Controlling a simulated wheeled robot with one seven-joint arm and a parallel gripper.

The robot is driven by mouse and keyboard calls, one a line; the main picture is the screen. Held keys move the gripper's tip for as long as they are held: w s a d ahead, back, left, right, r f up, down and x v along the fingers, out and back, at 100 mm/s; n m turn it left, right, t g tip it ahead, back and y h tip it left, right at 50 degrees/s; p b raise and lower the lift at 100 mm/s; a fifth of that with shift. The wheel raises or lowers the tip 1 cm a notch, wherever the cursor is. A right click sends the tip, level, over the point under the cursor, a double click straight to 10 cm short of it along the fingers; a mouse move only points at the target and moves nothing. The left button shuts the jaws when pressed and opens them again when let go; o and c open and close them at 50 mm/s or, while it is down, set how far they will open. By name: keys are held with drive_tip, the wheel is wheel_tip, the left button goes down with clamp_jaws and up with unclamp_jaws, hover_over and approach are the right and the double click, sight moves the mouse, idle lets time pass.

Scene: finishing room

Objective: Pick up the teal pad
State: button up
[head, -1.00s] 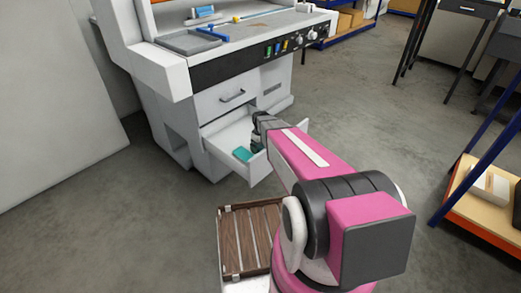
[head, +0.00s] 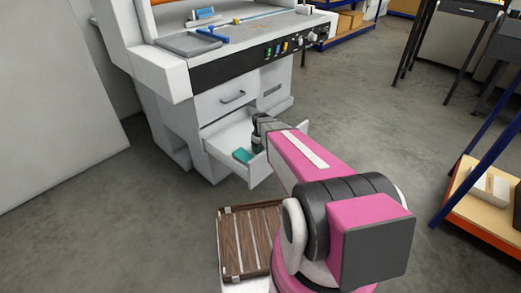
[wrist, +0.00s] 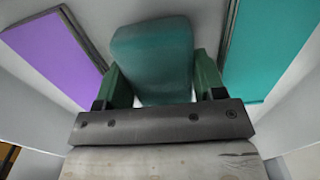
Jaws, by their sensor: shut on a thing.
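The teal pad (wrist: 152,55), a dark teal block with rounded corners, sits between the green fingers of my gripper (wrist: 152,85) in the wrist view. The fingers press on its two sides. In the head view my gripper (head: 257,144) reaches down into the open drawer (head: 228,134), and its fingertips are hard to make out. A teal patch (head: 242,156) shows in the drawer just left of it; I cannot tell which teal thing that is. Whether the pad touches the drawer floor is not clear.
In the wrist view a flat purple piece (wrist: 52,52) lies left and a flat bright teal piece (wrist: 272,45) right, both dark-edged. Drawer walls stand close around my gripper. The grey workbench (head: 262,55) rises above. A slatted wooden rack (head: 249,240) is near; open floor lies left.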

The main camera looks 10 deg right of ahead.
drive_tip(key=r, duration=0.3)
drive_tip(key=shift+s+a+r, duration=0.15)
drive_tip(key=shift+a+r, duration=0.1)
drive_tip(key=shift+r, duration=0.05)
drive_tip(key=s+a+r, duration=0.4)
drive_tip(key=a+r, duration=0.2)
drive_tip(key=a, duration=0.4)
drive_tip(key=shift+a+r, duration=0.15)
drive_tip(key=shift+r, duration=0.05)
drive_tip(key=shift+o, duration=0.6)
drive_tip(key=shift+r, duration=0.1)
drive_tip(key=shift+c, duration=0.3)
